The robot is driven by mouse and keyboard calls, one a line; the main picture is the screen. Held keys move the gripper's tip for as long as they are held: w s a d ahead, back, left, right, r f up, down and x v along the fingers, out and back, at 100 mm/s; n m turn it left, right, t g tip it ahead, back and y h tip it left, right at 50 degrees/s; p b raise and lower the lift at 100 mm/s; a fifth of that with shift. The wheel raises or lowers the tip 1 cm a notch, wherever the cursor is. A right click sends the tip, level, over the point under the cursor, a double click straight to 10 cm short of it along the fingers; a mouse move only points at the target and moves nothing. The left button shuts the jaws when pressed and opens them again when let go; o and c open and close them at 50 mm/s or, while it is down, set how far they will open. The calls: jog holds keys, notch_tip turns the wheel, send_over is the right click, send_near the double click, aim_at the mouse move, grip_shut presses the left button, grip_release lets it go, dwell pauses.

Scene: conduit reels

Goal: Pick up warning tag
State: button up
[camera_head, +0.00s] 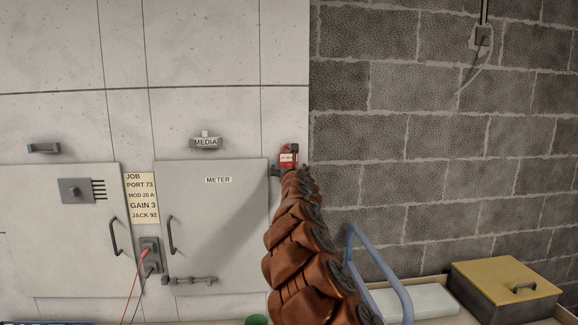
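A small red tag (287,157) with a white label shows near the right edge of the pale wall panel, just right of the METER cabinet's top corner. I take it to be the warning tag; its print is too small to read surely. A dark piece sits at its upper right. My copper-coloured arm rises from the bottom, and its far end, with my gripper (291,170), is just below the tag in the picture. The arm hides the tag's lower part. I cannot tell whether the gripper touches the tag, or whether its fingers are open or shut.
The grey METER cabinet (205,235) is left of my arm, with a JOB notice (141,199) beside it. A blue tubular rail (376,258), a pale box (425,300) and a yellow-lidded box (507,280) are at lower right. The block wall is mostly bare.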

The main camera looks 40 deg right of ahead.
jog(key=shift+w+d, duration=0.15)
jog(key=shift+w, duration=0.05)
jog(key=c, duration=1.1)
jog(key=shift+c, duration=0.2)
